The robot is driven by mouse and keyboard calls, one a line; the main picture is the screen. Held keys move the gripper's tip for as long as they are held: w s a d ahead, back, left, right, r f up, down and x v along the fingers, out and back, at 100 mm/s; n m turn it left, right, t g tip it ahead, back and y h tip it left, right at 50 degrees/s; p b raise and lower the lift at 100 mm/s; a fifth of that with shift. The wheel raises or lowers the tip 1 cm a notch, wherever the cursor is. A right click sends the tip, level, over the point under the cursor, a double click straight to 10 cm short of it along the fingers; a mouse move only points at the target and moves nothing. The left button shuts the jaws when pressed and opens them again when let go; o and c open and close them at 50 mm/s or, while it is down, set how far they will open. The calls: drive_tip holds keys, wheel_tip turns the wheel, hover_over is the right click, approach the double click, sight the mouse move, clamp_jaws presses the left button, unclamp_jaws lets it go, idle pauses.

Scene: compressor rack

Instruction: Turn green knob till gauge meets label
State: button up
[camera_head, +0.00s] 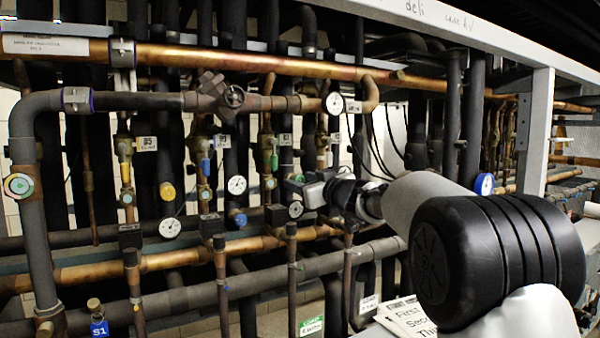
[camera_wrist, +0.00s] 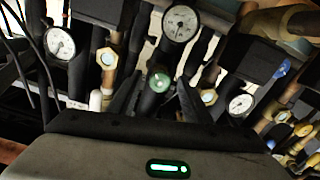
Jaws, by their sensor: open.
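The green knob (camera_wrist: 158,80) shows in the wrist view on the end of a dark stem, between the two dark fingers of my gripper (camera_wrist: 157,90). The fingers stand apart on either side of it; contact cannot be told. A round white gauge (camera_wrist: 180,22) sits just above the knob in that view; its needle is too small to read surely. In the head view my gripper (camera_head: 305,190) reaches into the pipes at the centre, close to a gauge (camera_head: 296,209). My gripper hides most of the knob there. Which label belongs to the gauge cannot be told.
Other gauges (camera_wrist: 60,42) and (camera_wrist: 240,103) flank the knob. Copper and black pipes crowd around my gripper. Printed sheets (camera_head: 408,318) lie below my arm.

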drive_tip(key=shift+w+a, duration=0.45)
drive_tip(key=shift+w, duration=0.1)
drive_tip(key=c, duration=1.1)
drive_tip(key=shift+o, duration=0.2)
drive_tip(key=shift+f, duration=0.1)
drive_tip(key=shift+f+m+b, duration=0.15)
drive_tip(key=shift+m+b, duration=0.25)
drive_tip(key=shift+b, duration=0.4)
